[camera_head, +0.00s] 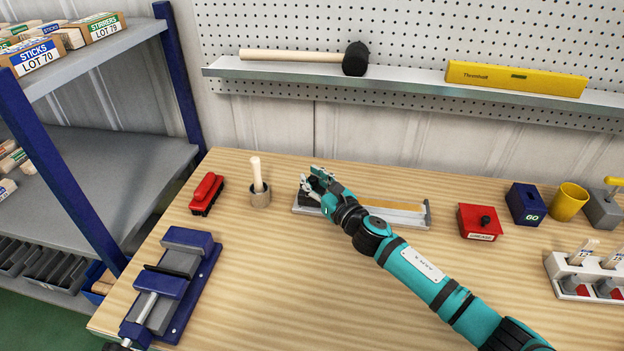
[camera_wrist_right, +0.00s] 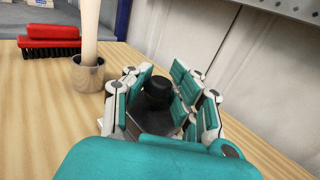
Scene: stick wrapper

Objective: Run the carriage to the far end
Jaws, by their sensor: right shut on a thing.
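A silver rail (camera_head: 408,218) with an orange-yellow strip along it lies on the wooden workbench. My right gripper (camera_head: 312,182) is at the rail's left end, and my right arm covers part of the rail's middle. In the right wrist view, the gripper is shut around a dark carriage with a round black knob (camera_wrist_right: 158,92). The fingers stand on both sides of the knob. In the head view the carriage is mostly hidden by the gripper. The rail's right end, with a small upright stop, is bare. My left gripper is not in view.
A wooden stick in a round metal cup (camera_head: 260,196) and a red brush (camera_head: 206,194) stand left of the rail. A blue vise (camera_head: 172,284) is at front left. The bench front middle is clear.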

